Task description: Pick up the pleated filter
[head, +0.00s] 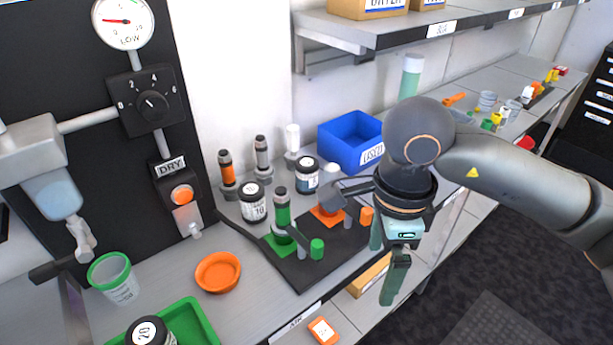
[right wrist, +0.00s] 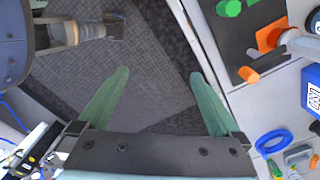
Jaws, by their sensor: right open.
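I cannot tell for sure which piece is the pleated filter. Several small upright cylinders stand at the back of the bench: an orange-and-dark one (head: 226,165), a grey one (head: 262,152) and a white one (head: 292,138). My right gripper (head: 385,258) is open and empty, fingers pointing down, in front of the bench edge and right of the black plate. In the right wrist view my right gripper (right wrist: 160,75) has its green fingers wide apart over the floor, with nothing between them. My left gripper cannot be made out.
A black plate (head: 310,272) carries green and orange fittings. A blue bin (head: 345,140), orange bowl (head: 218,272), green-rimmed cup (head: 112,278) and labelled jars (head: 252,203) stand around it. A shelf (head: 400,32) overhangs the back. Clear floor (right wrist: 140,90) lies below the right gripper.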

